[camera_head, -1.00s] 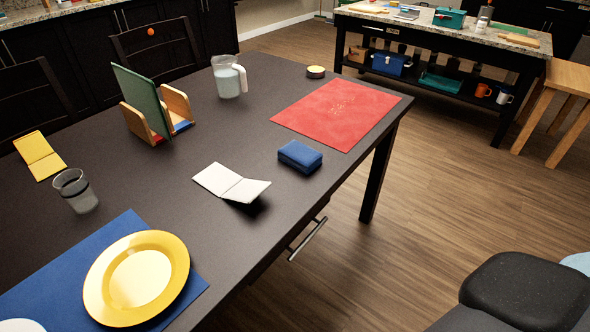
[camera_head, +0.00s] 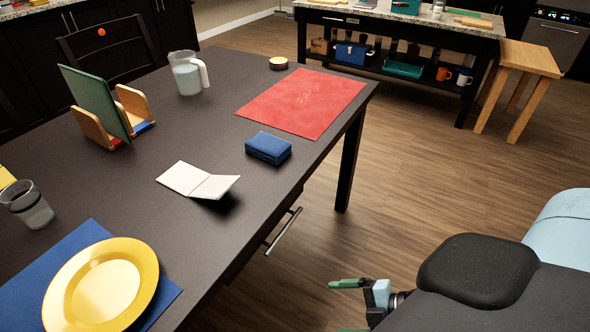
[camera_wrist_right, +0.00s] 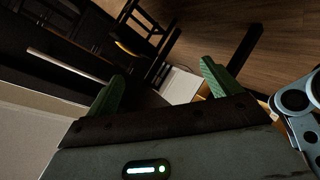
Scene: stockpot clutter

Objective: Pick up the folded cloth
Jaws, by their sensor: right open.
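The folded cloth (camera_head: 268,147) is a small dark blue stack lying flat on the dark table, near its right edge in the head view. My right gripper (camera_head: 343,300) is low in the head view, off the table's right side and well apart from the cloth. In the right wrist view its two green fingers (camera_wrist_right: 160,74) are spread with nothing gripped between them. I cannot make out the cloth in the wrist view. My left gripper is not in view.
On the table (camera_head: 225,170), a white folded card (camera_head: 197,181) lies left of the cloth and a red mat (camera_head: 302,101) behind it. A pitcher (camera_head: 186,73), green board (camera_head: 95,99), glass (camera_head: 27,204) and yellow plate (camera_head: 102,287) stand farther left. A drawer handle (camera_head: 283,231) juts below the edge.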

